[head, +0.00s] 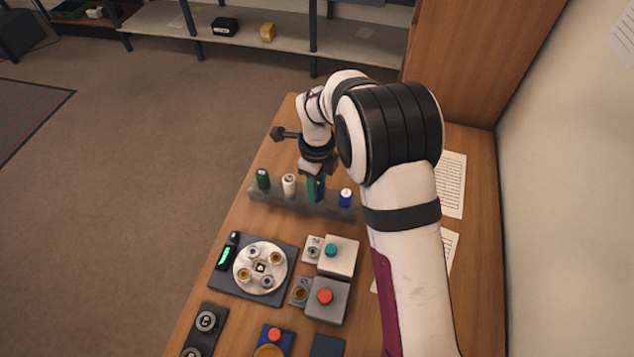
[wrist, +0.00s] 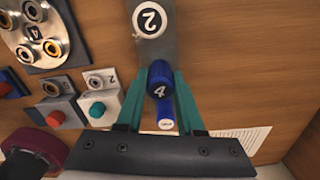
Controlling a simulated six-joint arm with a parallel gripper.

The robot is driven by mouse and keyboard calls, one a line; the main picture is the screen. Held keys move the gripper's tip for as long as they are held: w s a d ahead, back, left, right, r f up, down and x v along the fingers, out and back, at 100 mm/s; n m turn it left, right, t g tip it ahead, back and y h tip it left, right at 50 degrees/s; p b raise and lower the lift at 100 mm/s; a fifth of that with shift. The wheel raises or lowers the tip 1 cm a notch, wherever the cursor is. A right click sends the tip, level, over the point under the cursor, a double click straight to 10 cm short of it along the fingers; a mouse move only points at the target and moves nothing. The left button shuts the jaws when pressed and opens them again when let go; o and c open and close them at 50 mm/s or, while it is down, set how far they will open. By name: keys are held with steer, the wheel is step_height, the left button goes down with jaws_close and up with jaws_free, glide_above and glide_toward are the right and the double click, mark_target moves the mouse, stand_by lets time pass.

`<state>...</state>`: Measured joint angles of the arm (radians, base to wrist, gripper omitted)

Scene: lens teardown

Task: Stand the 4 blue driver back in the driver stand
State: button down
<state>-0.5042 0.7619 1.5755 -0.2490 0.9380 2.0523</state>
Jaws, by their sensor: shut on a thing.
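The blue driver marked 4 (wrist: 159,82) is held between the teal fingers of my gripper (wrist: 160,76), its numbered cap facing the wrist camera. In the head view my gripper (head: 316,188) is at the driver stand (head: 275,199), a grey bar, between a white driver (head: 289,184) and a blue driver with a white top (head: 346,197). The held driver (head: 321,187) looks upright there, mostly covered by the fingers. I cannot tell whether its lower end is inside the stand. In the wrist view the white driver marked 2 (wrist: 152,19) stands in the bar beyond it.
A green driver (head: 263,178) stands at the bar's left end. Nearer are a dark pad with a round metal plate (head: 242,275), boxes with a teal button (head: 331,250) and a red button (head: 325,296), and a black block (head: 205,322). Papers (head: 451,185) lie right of my arm.

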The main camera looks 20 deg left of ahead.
steer(key=shift+f, duration=0.4)
stand_by(0.7)
jaws_free()
steer(key=shift+r, duration=3.5)
steer(key=shift+d+r, duration=0.2)
steer(key=shift+d, duration=0.05)
steer(key=s+d+r+n, duration=0.4)
steer(key=s+d+r, duration=0.1)
steer(key=d+r, duration=0.25)
steer(key=s+d+r+n+y, duration=0.1)
steer(key=s+d+n, duration=0.4)
steer(key=s, duration=0.6)
steer(key=s+d+n, duration=0.5)
steer(key=s+n, duration=0.1)
steer(key=s, duration=0.4)
steer(key=shift+s+d+r+y, duration=0.2)
steer(key=shift+s+r+y, duration=0.15)
steer(key=shift+r+y, duration=0.05)
